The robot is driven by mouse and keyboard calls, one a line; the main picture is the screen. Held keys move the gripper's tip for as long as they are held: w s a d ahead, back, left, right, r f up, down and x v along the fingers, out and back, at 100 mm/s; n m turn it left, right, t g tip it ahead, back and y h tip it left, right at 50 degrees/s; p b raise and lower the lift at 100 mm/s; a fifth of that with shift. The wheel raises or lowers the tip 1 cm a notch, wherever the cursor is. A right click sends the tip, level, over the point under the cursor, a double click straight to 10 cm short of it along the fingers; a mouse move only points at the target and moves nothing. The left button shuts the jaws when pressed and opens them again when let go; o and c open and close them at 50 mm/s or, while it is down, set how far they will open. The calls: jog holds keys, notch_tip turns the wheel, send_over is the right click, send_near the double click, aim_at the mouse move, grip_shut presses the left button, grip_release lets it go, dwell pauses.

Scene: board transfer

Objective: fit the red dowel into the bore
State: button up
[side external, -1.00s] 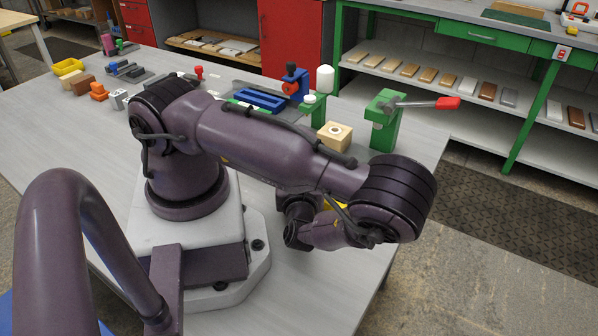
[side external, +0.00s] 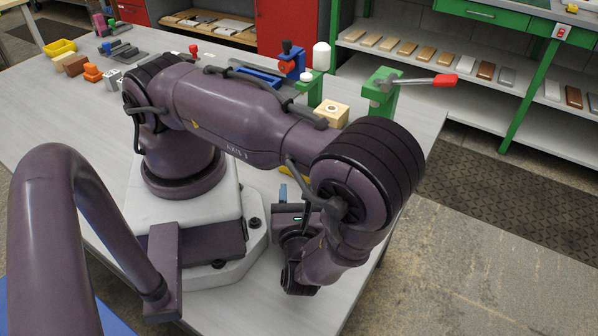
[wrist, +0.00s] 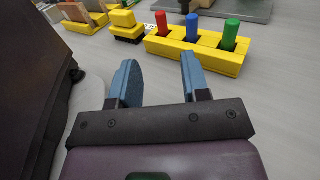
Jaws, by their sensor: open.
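The red dowel (wrist: 162,24) stands upright in the left slot of a yellow rack (wrist: 215,62), beside a blue dowel (wrist: 192,27) and a green dowel (wrist: 230,34). My gripper (wrist: 157,62) is open and empty, with its two blue fingers apart and short of the rack. The dowel lies beyond the gap between them. In the side view my arm hides most of the rack. A pale wooden block (side external: 331,114) with a round dark hole in its top, which looks like the bore, stands on the table near the green fixtures.
A green clamp with a red handle (side external: 382,92) stands right of the wooden block. A green stand with a white knob (side external: 315,87) is behind it. In the wrist view a yellow-and-black brush-like piece (wrist: 126,26) sits left of the rack. Bare table lies before the rack.

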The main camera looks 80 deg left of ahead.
notch_tip(320, 180, up, 30)
jog(key=w+n+t+h, duration=0.1)
jog(key=n+h, duration=1.6)
jog(key=n, duration=0.3)
jog(key=shift+w+d+r+t+h, duration=0.2)
jog(key=shift+w+r+t+h, duration=0.1)
jog(key=shift+w+t, duration=0.1)
jog(key=shift+o, duration=0.6)
jog(key=shift+s+r, duration=0.15)
jog(key=shift+r, duration=0.05)
